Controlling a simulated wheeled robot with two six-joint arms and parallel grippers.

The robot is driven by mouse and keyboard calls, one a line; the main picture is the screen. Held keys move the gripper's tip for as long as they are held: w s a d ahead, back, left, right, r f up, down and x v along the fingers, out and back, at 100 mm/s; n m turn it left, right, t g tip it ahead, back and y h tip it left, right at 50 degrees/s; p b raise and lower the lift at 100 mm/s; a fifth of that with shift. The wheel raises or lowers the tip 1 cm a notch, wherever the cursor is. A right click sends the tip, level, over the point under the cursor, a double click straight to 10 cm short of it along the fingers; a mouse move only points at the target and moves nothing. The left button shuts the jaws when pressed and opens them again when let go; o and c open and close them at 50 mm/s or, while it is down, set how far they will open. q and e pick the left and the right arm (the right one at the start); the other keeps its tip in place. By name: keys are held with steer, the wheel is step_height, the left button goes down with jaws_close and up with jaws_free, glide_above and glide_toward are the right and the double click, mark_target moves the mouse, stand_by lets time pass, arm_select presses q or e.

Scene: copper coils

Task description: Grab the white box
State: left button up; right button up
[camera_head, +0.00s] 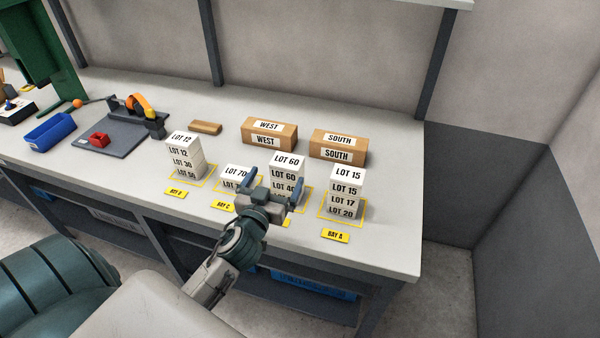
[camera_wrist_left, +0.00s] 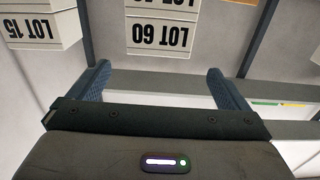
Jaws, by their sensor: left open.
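Several white boxes with LOT labels stand in short stacks on the bench. From left to right in the head view, these are the LOT 12 stack (camera_head: 183,146), the low LOT 70 stack (camera_head: 238,173), the LOT 60 stack (camera_head: 288,165) and the LOT 15 stack (camera_head: 347,178). My left gripper (camera_head: 273,181) is open and empty in front of the LOT 60 stack, hiding part of its lower boxes and part of the LOT 70 stack. In the left wrist view, the LOT 60 box (camera_wrist_left: 160,35) lies beyond the open fingers (camera_wrist_left: 156,75), apart from them.
Brown WEST (camera_head: 268,134) and SOUTH (camera_head: 338,146) cartons sit behind the stacks. A blue bin (camera_head: 50,132) and a grey board (camera_head: 120,138) with a red tray and tape dispenser are at left. Yellow outlines surround the stacks. Dark shelf posts rise behind the bench (camera_head: 395,240).

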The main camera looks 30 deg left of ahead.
mark_target(289, 156)
arm_select(q)
steer(key=p+x, duration=0.1)
steer(key=x, duration=0.4)
steer(key=shift+p, duration=0.3)
steer(key=shift+w+p, duration=0.5)
steer(key=shift+w, duration=0.05)
steer(key=p+x, duration=0.1)
steer(key=x, duration=0.2)
steer(key=shift+w+f+p, duration=0.15)
steer(key=shift+w+p, duration=0.05)
steer(key=shift+p, duration=0.15)
steer(key=shift+w+f, duration=0.15)
steer(key=shift+w, duration=0.2)
steer(key=shift+s, duration=0.1)
steer(key=c, duration=1.2)
steer(key=shift+o, duration=0.2)
